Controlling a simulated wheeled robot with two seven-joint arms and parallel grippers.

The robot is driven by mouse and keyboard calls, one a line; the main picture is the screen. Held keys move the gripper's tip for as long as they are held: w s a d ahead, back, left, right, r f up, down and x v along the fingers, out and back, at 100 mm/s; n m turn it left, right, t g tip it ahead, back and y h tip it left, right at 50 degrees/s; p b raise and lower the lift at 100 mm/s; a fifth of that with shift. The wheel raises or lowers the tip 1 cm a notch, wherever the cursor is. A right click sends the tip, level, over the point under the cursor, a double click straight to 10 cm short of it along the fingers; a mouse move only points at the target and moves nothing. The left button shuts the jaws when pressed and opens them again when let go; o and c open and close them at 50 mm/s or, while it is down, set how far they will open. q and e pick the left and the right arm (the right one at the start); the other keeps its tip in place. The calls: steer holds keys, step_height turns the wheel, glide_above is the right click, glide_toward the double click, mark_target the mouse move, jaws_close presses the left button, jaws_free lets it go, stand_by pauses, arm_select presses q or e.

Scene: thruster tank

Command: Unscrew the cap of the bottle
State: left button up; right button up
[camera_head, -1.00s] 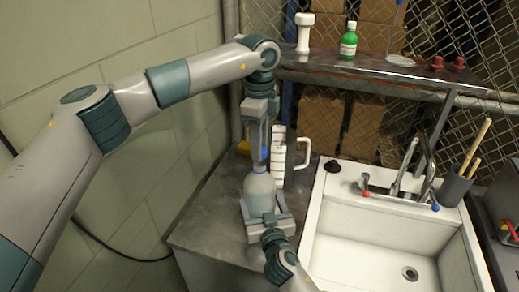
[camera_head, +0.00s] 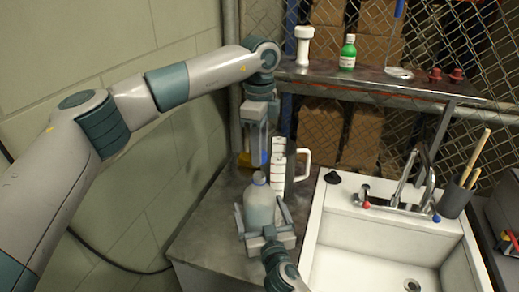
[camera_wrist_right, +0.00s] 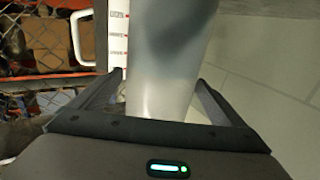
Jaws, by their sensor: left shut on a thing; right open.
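The bottle (camera_head: 259,206) stands upright on the grey counter, with its narrow top pointing up; its pale, translucent body fills the middle of the right wrist view (camera_wrist_right: 163,75). My left gripper (camera_head: 256,160) points down just above the bottle top, shut on the cap, which is hard to make out between the fingers. A small gap shows between its fingertips and the bottle. My right gripper (camera_head: 263,222) is open, with one finger on each side of the lower bottle; the right wrist view shows gaps beside the bottle.
A white jug with red marks (camera_head: 278,160) stands close behind the bottle. A white sink (camera_head: 312,225) with a tap is at the right. A shelf (camera_head: 365,87) above holds a green bottle (camera_head: 348,53) and a white object (camera_head: 304,46). A wall (camera_head: 130,185) borders the left.

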mark_target(259, 175)
arm_select(q)
step_height(259, 175, down, 3)
steer(key=b, duration=0.2)
steer(key=shift+r+b, duration=0.1)
steer(key=shift+b, duration=0.25)
arm_select(e)
steer(key=v, duration=1)
steer(key=shift+s+d+f, duration=0.1)
steer(key=shift+s, duration=0.05)
steer(key=shift+v, duration=0.8)
